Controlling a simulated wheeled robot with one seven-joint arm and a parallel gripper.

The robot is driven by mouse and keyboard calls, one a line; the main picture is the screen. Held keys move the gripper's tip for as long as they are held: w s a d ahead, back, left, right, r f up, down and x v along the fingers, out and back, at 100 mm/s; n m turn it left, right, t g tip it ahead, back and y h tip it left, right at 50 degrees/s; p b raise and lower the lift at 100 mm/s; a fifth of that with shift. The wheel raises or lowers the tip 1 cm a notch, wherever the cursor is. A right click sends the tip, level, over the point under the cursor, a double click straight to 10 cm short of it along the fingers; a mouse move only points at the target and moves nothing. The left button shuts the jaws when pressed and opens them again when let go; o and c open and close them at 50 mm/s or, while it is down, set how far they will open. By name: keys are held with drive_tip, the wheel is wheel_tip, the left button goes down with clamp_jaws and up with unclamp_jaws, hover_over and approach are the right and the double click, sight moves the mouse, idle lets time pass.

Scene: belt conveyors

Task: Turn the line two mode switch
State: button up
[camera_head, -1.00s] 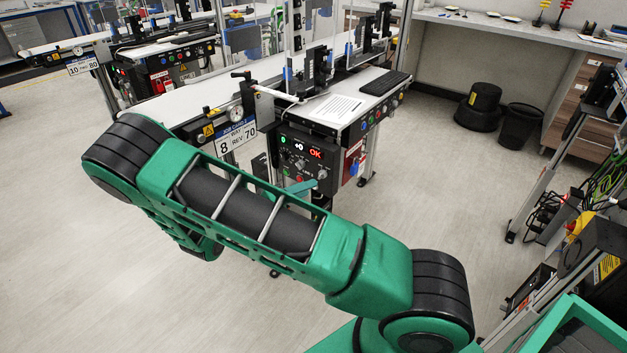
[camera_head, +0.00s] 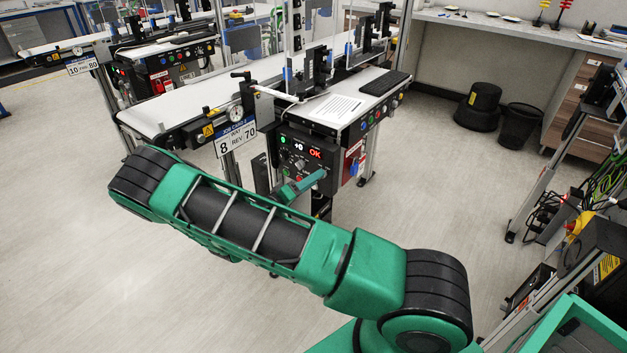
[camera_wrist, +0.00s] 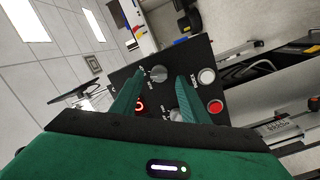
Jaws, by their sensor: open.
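The dark control panel (camera_head: 290,148) stands at the near end of the conveyor, with lit readouts, one showing "OK", and small knobs. In the wrist view the panel (camera_wrist: 133,70) appears rotated and carries a grey rotary switch (camera_wrist: 158,73) and a second grey knob (camera_wrist: 176,115), partly hidden by a finger. I cannot read which is the line two mode switch. My gripper (camera_wrist: 157,84) is open and empty, with the upper grey switch between its fingertips in the picture. I cannot tell whether they touch it. In the head view my gripper (camera_head: 308,182) is close to the panel's lower front.
A white button (camera_wrist: 207,76) and a red button (camera_wrist: 215,106) sit beside the right finger. A card reading "8 REV 70" (camera_head: 236,140) hangs left of the panel. A red tag (camera_head: 353,160) is on its right side. The floor in front is open.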

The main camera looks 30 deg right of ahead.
drive_tip(key=shift+x, duration=0.75)
drive_tip(key=shift+c, duration=0.6)
drive_tip(key=c, duration=0.9)
drive_tip(key=shift+a+f+n, duration=0.1)
drive_tip(key=shift+n, duration=0.3)
drive_tip(key=n, duration=0.6)
drive_tip(key=n+t, duration=0.1)
drive_tip(key=n, duration=0.2)
drive_tip(key=shift+f+n+h, duration=0.3)
drive_tip(key=shift+f, duration=0.05)
